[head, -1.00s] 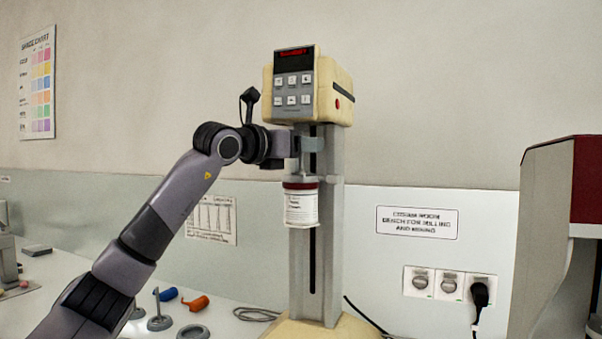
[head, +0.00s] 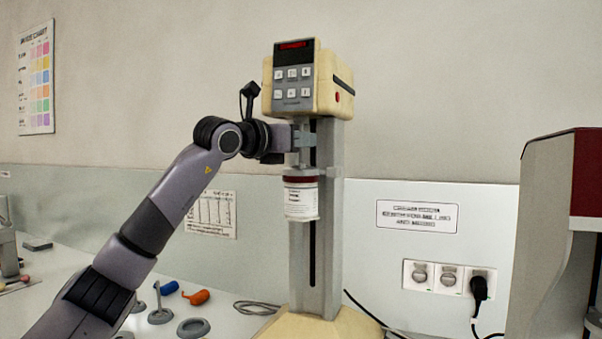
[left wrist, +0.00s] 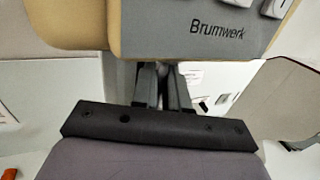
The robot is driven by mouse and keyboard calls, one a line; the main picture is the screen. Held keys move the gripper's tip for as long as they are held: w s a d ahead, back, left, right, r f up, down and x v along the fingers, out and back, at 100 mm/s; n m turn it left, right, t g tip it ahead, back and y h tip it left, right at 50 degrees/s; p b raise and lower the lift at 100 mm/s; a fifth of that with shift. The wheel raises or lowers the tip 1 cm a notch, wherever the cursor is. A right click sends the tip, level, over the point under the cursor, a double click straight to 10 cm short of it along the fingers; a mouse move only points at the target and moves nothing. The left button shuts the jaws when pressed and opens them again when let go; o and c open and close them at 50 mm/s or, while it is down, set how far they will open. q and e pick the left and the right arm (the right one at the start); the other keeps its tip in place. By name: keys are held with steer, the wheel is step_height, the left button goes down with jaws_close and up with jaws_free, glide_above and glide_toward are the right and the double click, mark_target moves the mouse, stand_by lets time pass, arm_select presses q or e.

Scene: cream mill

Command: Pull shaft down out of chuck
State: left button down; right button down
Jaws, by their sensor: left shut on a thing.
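The cream mill's head (head: 305,82) sits at the top of a grey column (head: 328,220). My left gripper (head: 303,141) is just below the head, at the level where the shaft (head: 304,161) hangs. It is shut on the shaft, which shows as a short grey piece under the fingers. A white jar (head: 301,201) with a dark red lid (head: 300,179) hangs upright below it. In the left wrist view my fingers (left wrist: 164,88) are close together under the mill head (left wrist: 195,28). The chuck is hidden. My right gripper is not in view.
A grey and red machine (head: 560,205) stands at the right.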

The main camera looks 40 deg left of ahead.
mark_target(291, 169)
arm_select(q)
steer(key=shift+f+b, duration=0.35)
steer(key=shift+f, duration=0.05)
steer(key=c, duration=0.7)
jaws_free()
steer(key=shift+o, duration=0.2)
steer(key=shift+s, duration=0.1)
steer(key=shift+s+a+b, duration=0.1)
steer(key=shift+s+b, duration=0.75)
steer(key=shift+s, duration=0.55)
steer(key=shift+s+b, duration=0.95)
steer(key=shift+s, duration=1.6)
